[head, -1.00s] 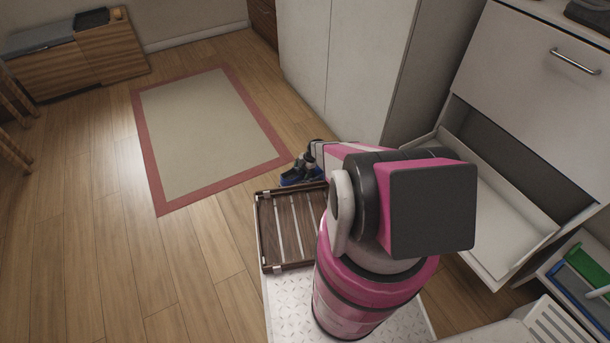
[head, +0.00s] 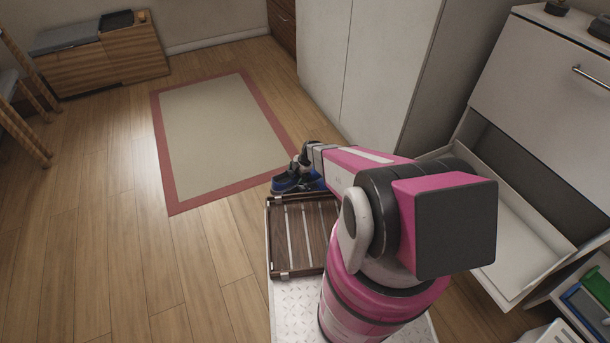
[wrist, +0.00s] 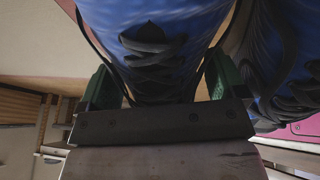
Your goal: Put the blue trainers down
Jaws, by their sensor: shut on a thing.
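The blue trainers (head: 292,183) have dark laces and show small at the end of my arm in the head view, just beyond the wooden tray. My gripper (head: 304,160) is over them there, partly hidden by my own arm. In the wrist view one blue trainer (wrist: 190,25) fills the top middle, between the green-sided fingers of my gripper (wrist: 158,88), which is shut on it. The second trainer (wrist: 300,60) shows at the right edge, beside the first. I cannot tell from these views whether their soles touch anything.
A slatted wooden tray (head: 272,240) sits at the front of my base. A beige rug with a red border (head: 178,195) lies on the wood floor beyond. A tall white cabinet (head: 380,70) and an open tilt-out drawer (head: 520,285) stand at right.

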